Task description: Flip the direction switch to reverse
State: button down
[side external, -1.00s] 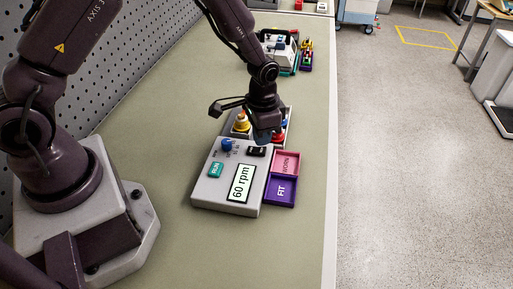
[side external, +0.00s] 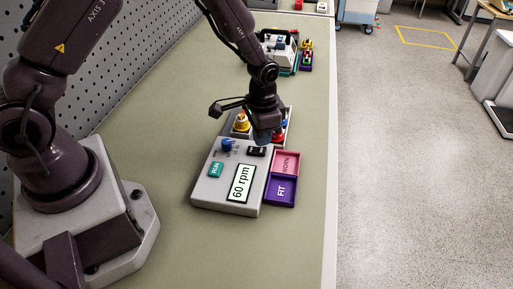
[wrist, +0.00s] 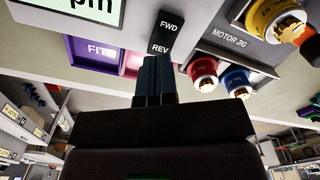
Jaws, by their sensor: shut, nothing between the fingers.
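The direction switch (wrist: 167,32) is a black rocker marked FWD and REV on the grey pump control box (side external: 218,190). In the side view the switch (side external: 256,152) shows partly, just below my gripper. My gripper (wrist: 155,62) is shut and empty, with its blue fingertips close to the REV end in the wrist view. In the side view my gripper (side external: 263,138) hangs over the top right edge of the box. I cannot tell whether the fingertips touch the switch. Which way the rocker is tilted is not clear.
The box has a blue knob (side external: 227,145), a green RUN button (side external: 215,170) and a 60 rpm display (side external: 241,183). A pink tray (side external: 287,160) and a purple FIT tray (side external: 281,190) adjoin it. The motor jig (wrist: 230,42) with coloured parts stands behind.

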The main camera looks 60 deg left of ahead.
aim_at(262, 150)
jog(key=shift+f, duration=1.2)
dwell(0.5)
jog(key=shift+r, duration=3.5)
